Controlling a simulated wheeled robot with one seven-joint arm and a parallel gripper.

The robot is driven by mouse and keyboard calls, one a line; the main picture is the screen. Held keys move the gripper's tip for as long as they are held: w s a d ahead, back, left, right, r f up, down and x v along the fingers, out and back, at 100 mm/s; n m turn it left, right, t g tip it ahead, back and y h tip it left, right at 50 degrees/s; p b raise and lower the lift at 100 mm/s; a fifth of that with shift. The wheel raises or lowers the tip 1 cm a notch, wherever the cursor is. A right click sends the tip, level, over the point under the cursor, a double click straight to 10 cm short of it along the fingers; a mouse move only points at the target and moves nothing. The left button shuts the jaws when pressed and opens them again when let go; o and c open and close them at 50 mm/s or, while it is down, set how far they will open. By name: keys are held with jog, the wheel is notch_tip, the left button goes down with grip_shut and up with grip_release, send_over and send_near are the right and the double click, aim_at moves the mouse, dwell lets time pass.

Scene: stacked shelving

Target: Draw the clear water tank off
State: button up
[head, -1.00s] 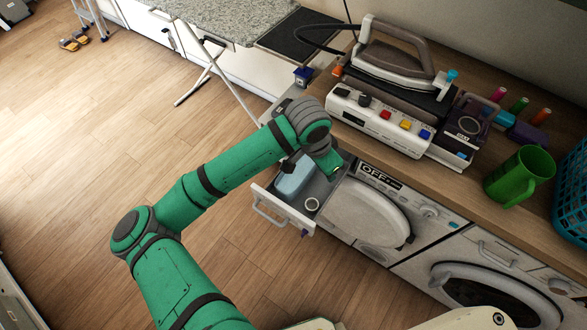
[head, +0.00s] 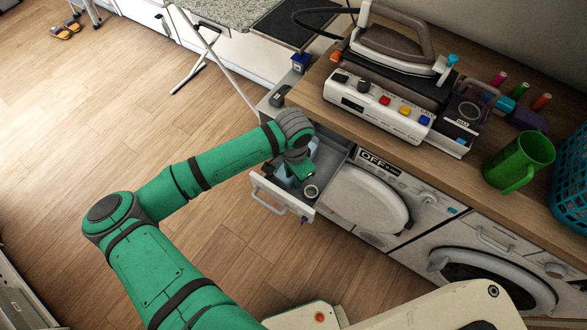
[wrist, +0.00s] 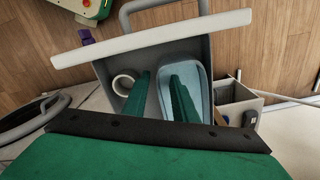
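The likely clear water tank, a dark purple see-through box marked MAX (head: 463,114), sits at the right end of the white ironing station (head: 380,108) on the counter. It is out of the wrist view. My gripper (wrist: 160,76) is away from it, down at the open grey drawer (wrist: 227,55) below the counter. Its two green fingers stand apart, one over the pale blue tub (wrist: 207,92) and one beside the tub's left wall. I cannot tell whether they touch it. In the head view my wrist hides part of the tub.
A white ring (head: 311,191) lies in the drawer. The iron (head: 400,55) rests on the station. Coloured spools (head: 519,90), a green mug (head: 518,162) and a blue basket (head: 572,190) stand to the right. Washing machines (head: 370,205) are below.

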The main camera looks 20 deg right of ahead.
jog(key=shift+f, duration=1)
jog(key=shift+w, duration=0.1)
grip_shut()
dwell(0.7)
